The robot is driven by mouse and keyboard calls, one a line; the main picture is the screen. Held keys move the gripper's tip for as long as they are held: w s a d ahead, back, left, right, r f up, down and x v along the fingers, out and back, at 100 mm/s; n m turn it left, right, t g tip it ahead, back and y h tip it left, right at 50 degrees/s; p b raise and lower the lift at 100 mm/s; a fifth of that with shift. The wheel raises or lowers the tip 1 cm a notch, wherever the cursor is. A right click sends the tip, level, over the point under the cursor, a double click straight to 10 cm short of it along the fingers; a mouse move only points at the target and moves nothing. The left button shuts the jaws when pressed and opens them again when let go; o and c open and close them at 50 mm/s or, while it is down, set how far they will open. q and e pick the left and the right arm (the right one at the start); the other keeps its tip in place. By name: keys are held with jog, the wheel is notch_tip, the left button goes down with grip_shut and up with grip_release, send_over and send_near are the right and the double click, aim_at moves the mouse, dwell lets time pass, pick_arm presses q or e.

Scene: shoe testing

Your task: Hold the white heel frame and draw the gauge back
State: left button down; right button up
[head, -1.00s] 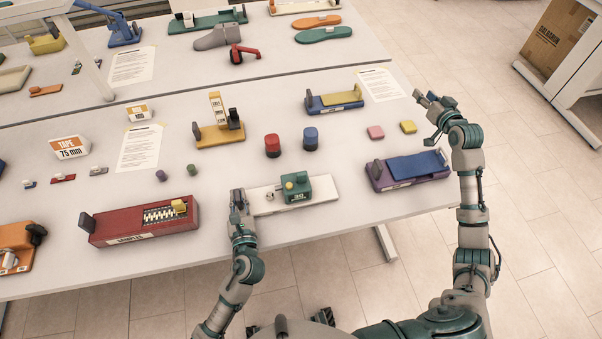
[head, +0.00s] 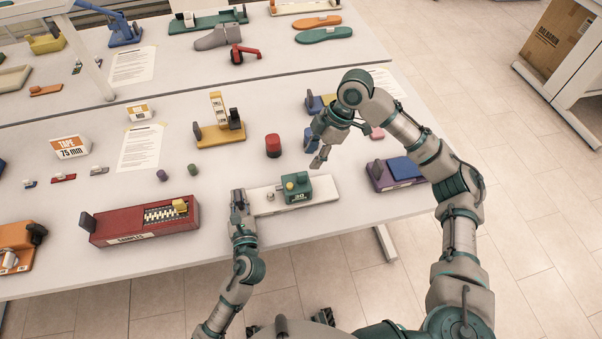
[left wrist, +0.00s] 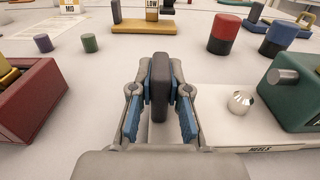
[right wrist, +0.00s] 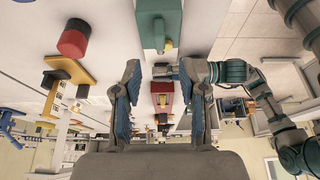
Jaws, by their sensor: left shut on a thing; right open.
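The white heel frame (head: 325,191) lies near the table's front edge, with a green gauge block (head: 297,191) on it. My right gripper (head: 319,158) is open and empty, above and just behind the green block. The block shows ahead of its fingers in the right wrist view (right wrist: 158,26).
A red gauge box (head: 145,221) is to the left of the frame. A purple and blue fixture (head: 395,176) is to the right, partly behind my right arm. A red cylinder (head: 272,145) and a yellow stand (head: 218,130) are behind. The blue cylinder is partly hidden by my right gripper.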

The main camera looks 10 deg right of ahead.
aim_at(303, 173)
jog(key=x, duration=0.9)
jog(key=shift+f, duration=0.1)
grip_shut()
